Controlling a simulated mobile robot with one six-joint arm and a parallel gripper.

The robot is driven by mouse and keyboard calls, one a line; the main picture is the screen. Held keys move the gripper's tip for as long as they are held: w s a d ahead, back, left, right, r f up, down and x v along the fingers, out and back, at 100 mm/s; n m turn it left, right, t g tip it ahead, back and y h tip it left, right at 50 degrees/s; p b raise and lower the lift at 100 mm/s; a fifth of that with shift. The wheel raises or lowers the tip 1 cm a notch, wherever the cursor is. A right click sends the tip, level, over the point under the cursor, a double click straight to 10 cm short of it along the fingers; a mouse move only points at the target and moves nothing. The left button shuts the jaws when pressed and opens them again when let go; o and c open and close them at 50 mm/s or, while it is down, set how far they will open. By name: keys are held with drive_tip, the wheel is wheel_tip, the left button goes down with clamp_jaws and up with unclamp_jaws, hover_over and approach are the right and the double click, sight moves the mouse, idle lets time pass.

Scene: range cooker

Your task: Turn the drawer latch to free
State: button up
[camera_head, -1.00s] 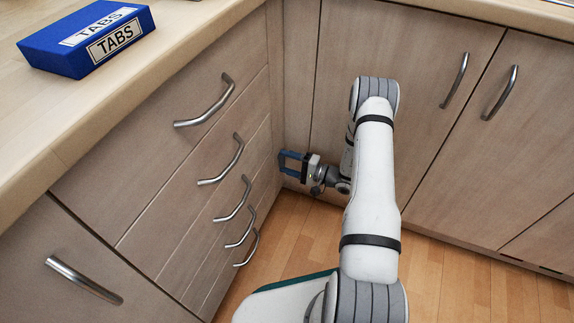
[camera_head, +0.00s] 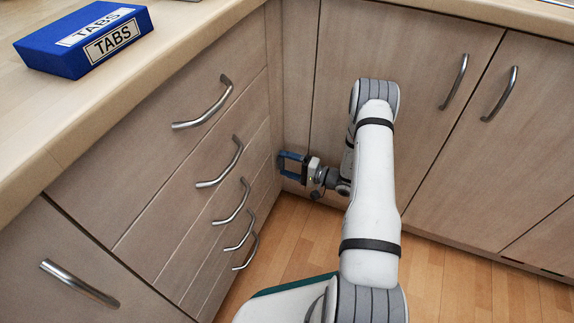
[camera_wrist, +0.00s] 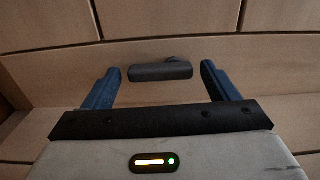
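In the wrist view a dark, bar-shaped latch (camera_wrist: 160,72) lies level on a wooden panel. It sits between the tips of my gripper (camera_wrist: 164,72). The two blue fingers are apart, one on each side of the bar, with a gap at each end and no visible contact. In the head view my gripper (camera_head: 281,164) is low in the corner, beside the right end of the drawer stack (camera_head: 190,170). The latch cannot be made out in the head view.
Several drawers with curved metal handles (camera_head: 203,103) are at left. Cupboard doors (camera_head: 430,60) with handles stand behind and right of my arm. A blue TABS box (camera_head: 60,55) lies on the worktop (camera_head: 30,120). The wooden floor (camera_head: 480,290) is clear at right.

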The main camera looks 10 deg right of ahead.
drive_tip(key=shift+o, duration=0.5)
drive_tip(key=p+v, duration=0.2)
drive_tip(key=v, duration=0.5)
drive_tip(key=shift+s+d, duration=0.25)
drive_tip(key=shift+d, duration=0.05)
drive_tip(key=shift+s, duration=0.1)
